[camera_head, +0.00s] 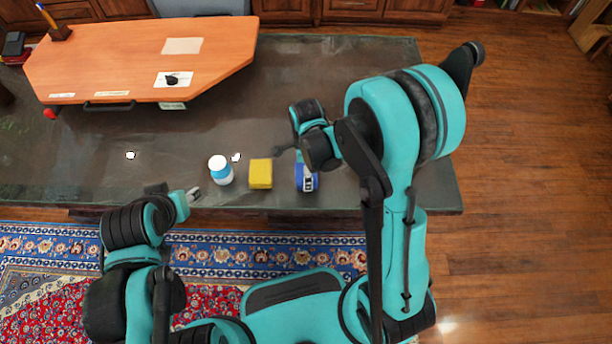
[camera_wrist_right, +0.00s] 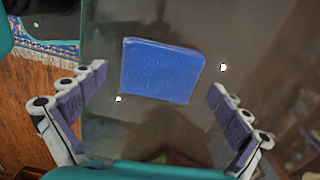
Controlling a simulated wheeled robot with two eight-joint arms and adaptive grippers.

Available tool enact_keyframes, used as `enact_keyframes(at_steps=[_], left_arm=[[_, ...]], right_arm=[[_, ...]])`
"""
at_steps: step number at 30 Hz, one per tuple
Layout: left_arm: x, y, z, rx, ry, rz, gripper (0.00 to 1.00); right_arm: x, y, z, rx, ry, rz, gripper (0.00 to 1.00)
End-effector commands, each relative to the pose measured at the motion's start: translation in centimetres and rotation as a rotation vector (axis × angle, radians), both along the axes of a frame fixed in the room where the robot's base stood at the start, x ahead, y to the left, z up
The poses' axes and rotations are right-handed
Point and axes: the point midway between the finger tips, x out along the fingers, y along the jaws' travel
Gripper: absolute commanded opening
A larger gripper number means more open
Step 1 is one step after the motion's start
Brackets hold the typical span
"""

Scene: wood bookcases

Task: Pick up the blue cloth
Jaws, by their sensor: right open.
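The blue cloth (camera_wrist_right: 162,70) is a flat blue square lying on the dark tabletop. In the head view, the cloth (camera_head: 299,178) shows near the table's front edge, partly covered by my right gripper (camera_head: 308,184). In the right wrist view, my right gripper (camera_wrist_right: 159,78) is open, with one finger on each side of the cloth. The fingers do not touch it, and nothing is held. My left gripper (camera_head: 191,195) is at the table's front edge, left of the white bottle and away from the cloth; its fingers are too small to read.
A yellow block (camera_head: 260,173) stands just left of the cloth. A white and blue bottle (camera_head: 221,171) is further left. An orange board (camera_head: 140,60) covers the table's back left. The dark table (camera_head: 350,60) is clear behind the cloth.

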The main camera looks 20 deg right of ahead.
Motion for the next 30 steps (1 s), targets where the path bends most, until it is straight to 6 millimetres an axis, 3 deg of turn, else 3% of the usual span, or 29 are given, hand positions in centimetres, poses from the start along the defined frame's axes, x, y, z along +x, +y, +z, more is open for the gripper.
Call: enact_keyframes(at_steps=[3,9,15,25,30], left_arm=[[0.0,0.0,-0.7,0.000,0.000,0.000,0.40],[0.0,0.0,-0.5,0.000,0.000,0.000,0.40],[0.0,0.0,-0.5,0.000,0.000,0.000,0.40],[0.0,0.0,-0.5,0.000,0.000,0.000,0.40],[0.0,0.0,0.1,0.000,0.000,0.000,0.40]], right_arm=[[0.0,0.0,-1.4,0.000,0.000,0.000,1.00],[0.0,0.0,-1.3,0.000,0.000,0.000,1.00],[0.0,0.0,-1.3,0.000,0.000,0.001,0.52],[0.0,0.0,-1.2,0.000,0.000,0.001,0.52],[0.0,0.0,0.0,0.000,0.000,0.001,0.52]])
